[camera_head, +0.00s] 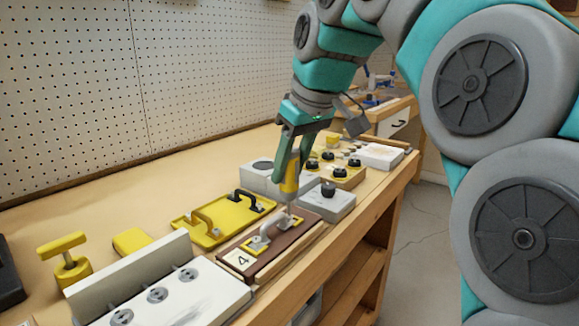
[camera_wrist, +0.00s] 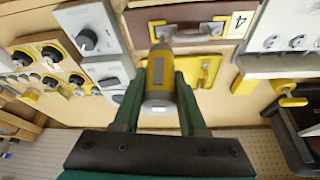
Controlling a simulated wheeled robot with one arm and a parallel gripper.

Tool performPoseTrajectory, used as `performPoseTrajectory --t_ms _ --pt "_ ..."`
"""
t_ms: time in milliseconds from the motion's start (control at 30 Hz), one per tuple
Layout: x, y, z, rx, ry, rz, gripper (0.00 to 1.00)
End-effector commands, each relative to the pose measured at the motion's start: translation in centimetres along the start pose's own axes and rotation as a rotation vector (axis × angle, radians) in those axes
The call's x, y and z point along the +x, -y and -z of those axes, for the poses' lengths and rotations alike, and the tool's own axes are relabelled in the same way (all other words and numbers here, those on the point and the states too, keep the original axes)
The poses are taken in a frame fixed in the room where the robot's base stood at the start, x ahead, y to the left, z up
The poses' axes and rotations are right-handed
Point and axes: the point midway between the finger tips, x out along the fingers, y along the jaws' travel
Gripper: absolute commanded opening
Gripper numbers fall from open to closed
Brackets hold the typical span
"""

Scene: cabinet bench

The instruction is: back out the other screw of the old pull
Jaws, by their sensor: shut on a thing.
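My gripper (camera_head: 291,165) is shut on a yellow and grey screwdriver (camera_head: 289,183), held upright with its tip down. The screwdriver also shows between the green fingers in the wrist view (camera_wrist: 159,80). The old pull (camera_head: 268,231) is a pale grey bow handle on a brown drawer front (camera_head: 301,233) marked 4. The screwdriver tip is over the pull's right end in the head view. I cannot tell if it touches the screw there, as the tip hides it. A small square plate with a dark centre shows at the pull's left end; its screw is too small to tell.
A yellow tray (camera_head: 197,236) beside the drawer front holds a black pull (camera_head: 255,201) and a yellow pull (camera_head: 206,222). A grey block with a black knob (camera_head: 328,190) stands close right of the screwdriver. A white panel (camera_head: 130,270) stands at the front left.

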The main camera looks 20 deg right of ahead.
Motion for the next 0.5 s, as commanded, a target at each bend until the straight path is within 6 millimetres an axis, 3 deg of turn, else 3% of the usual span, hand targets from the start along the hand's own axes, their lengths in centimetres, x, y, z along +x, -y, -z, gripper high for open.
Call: performPoseTrajectory --t_ms 500 --pt "-3.1 0.0 1.3 0.000 -0.003 -0.001 0.00"
